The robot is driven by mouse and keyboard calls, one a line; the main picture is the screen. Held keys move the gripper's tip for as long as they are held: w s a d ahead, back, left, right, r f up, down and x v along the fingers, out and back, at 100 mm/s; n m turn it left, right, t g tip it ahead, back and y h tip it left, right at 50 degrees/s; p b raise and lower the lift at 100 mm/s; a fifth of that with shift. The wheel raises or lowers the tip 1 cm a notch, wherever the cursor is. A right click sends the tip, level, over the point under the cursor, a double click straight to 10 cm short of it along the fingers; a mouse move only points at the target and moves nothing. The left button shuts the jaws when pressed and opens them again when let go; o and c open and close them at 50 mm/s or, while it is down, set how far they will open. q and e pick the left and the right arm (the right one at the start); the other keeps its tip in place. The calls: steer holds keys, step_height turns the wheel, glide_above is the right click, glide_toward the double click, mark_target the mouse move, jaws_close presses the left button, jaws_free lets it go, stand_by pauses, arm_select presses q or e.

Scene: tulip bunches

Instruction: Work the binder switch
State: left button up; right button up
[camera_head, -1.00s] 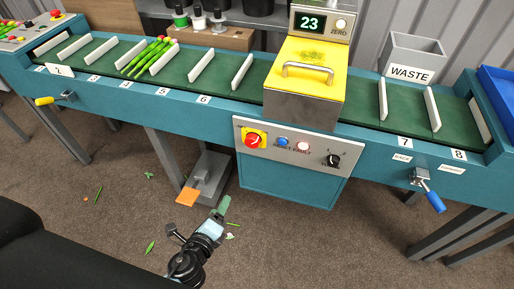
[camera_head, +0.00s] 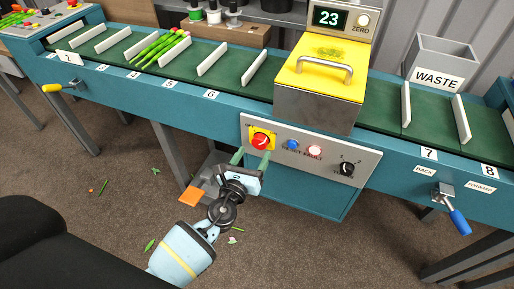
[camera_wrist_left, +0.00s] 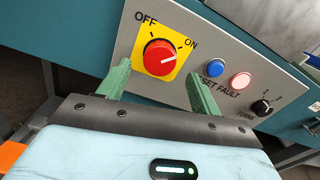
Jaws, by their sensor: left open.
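The binder switch is a red rotary knob (camera_head: 261,141) on a yellow plate on the grey control panel (camera_head: 315,170). In the left wrist view the red knob (camera_wrist_left: 160,58) sits between the words OFF and ON, its white mark pointing toward ON. My left gripper (camera_head: 251,160) is open in front of the panel, just below the knob. In the left wrist view its two green fingers (camera_wrist_left: 160,90) stand either side of the knob, apart from each other. Whether they touch the panel I cannot tell. My right gripper is not in view.
A blue reset button (camera_head: 292,144), a lit fault light (camera_head: 315,150) and a black dial (camera_head: 347,169) lie right of the knob. The yellow-lidded binder (camera_head: 320,75) stands above, its display reading 23. A blue-handled lever (camera_head: 452,208) is at right, a yellow-handled one (camera_head: 62,87) at left.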

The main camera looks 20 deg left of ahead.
mark_target(259, 145)
arm_select(q)
steer(key=shift+w, duration=1.9)
steer(key=shift+c, duration=0.3)
steer(key=c, duration=0.9)
